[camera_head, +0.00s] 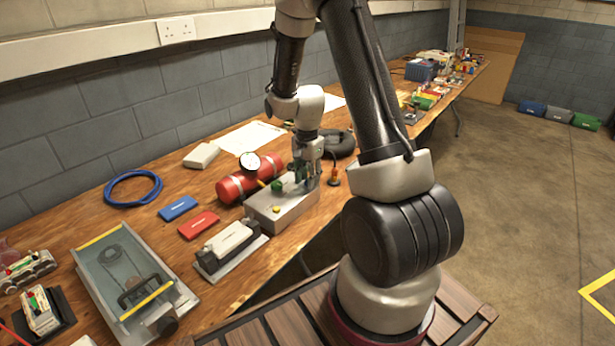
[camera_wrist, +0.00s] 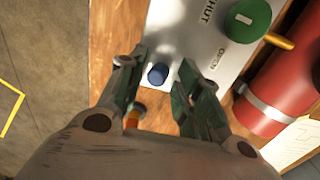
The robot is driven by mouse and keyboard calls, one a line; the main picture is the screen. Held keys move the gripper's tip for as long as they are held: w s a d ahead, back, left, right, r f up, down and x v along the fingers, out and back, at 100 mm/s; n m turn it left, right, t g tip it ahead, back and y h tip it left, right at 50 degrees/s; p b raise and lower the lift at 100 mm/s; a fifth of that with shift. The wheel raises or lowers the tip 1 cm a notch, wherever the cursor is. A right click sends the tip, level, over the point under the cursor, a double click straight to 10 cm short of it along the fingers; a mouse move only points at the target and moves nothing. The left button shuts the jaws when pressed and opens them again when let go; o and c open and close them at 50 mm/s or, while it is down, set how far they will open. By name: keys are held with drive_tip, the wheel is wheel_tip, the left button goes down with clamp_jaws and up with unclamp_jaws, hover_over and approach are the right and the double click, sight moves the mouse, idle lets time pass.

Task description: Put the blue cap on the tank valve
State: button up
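The small round blue cap (camera_wrist: 157,74) is near the corner of a grey box (camera_wrist: 172,40); whether it rests there or sits above it is unclear. My gripper (camera_wrist: 164,62) is open, with one finger on each side of the cap and visible gaps between. In the head view, my gripper (camera_head: 306,180) points down at the right end of the grey box (camera_head: 283,217), hiding the cap. A green knob (camera_wrist: 249,18) marked SHUT and OPEN is on the box, beside a red tank (camera_wrist: 285,80). The tank (camera_head: 232,187) lies behind the box in the head view.
A gauge (camera_head: 250,163) stands up from the tank. An orange-tipped item (camera_head: 334,178) stands right of my gripper. A black-and-white device (camera_head: 230,243), a red block (camera_head: 199,225) and a blue block (camera_head: 178,208) lie to the left. The table's front edge is close to the box.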

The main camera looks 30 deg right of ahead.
wheel_tip(320, 180, up, 12)
idle(0.7)
idle(0.4)
drive_tip(key=s+a+r+n+t, duration=0.2)
drive_tip(key=s+r+n, duration=0.5)
drive_tip(key=s, duration=0.5)
drive_tip(key=s+a+r+n+t, duration=0.2)
drive_tip(key=s+a+r+n, duration=0.1)
drive_tip(key=s+r+n, duration=0.4)
drive_tip(key=s+r, duration=0.2)
drive_tip(key=s, duration=0.2)
drive_tip(key=shift+s+r, duration=0.35)
drive_tip(key=shift+r, duration=0.05)
